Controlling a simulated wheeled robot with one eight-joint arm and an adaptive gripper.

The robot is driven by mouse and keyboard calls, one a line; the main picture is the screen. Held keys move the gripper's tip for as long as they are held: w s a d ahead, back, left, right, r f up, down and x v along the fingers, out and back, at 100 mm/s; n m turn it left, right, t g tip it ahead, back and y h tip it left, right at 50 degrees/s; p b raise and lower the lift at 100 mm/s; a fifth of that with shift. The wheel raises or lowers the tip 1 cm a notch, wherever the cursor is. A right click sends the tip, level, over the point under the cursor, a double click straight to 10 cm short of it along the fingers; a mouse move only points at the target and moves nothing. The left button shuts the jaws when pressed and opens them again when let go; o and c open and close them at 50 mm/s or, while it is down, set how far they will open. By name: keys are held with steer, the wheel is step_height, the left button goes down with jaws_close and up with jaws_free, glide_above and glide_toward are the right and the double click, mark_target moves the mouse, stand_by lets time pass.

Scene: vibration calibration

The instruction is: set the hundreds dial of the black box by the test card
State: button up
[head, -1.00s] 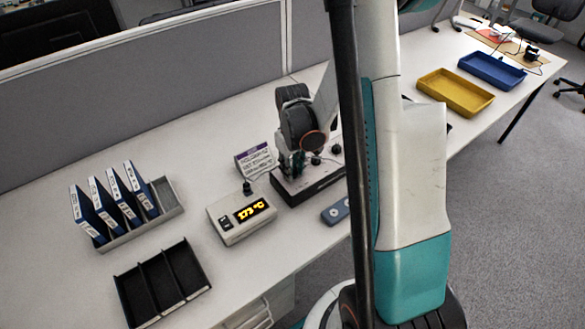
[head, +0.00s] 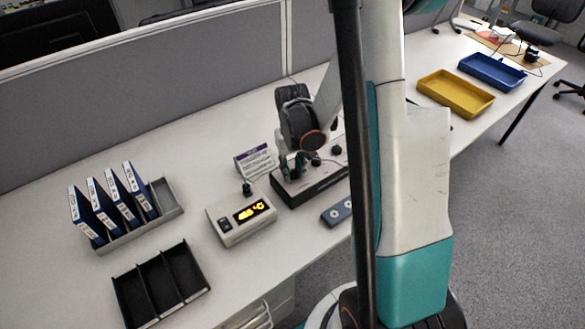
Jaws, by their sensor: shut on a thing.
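The black box (head: 318,185) stands on the desk, right of centre, with a pale top and dark front. My gripper (head: 292,168) comes down from above on its left end and is shut on the left dial there, which the fingers mostly hide. I cannot read the dial's marks. Another dark dial (head: 315,160) shows uncovered just right of my fingers, and one more (head: 337,150) farther right. The test card (head: 255,160), white with a purple header, stands tilted left of the box; its print is too small to read.
A grey meter (head: 228,231) with a yellow lit display sits front-left of the box. A small grey-blue device (head: 337,212) lies in front of the box. A binder rack (head: 172,196) and a black divided tray (head: 205,281) stand left. Yellow (head: 455,95) and blue (head: 492,72) trays lie far right.

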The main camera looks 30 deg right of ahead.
steer(key=o, duration=1.1)
steer(key=shift+r, duration=0.1)
step_height(320, 180, up, 12)
steer(key=shift+f, duration=0.1)
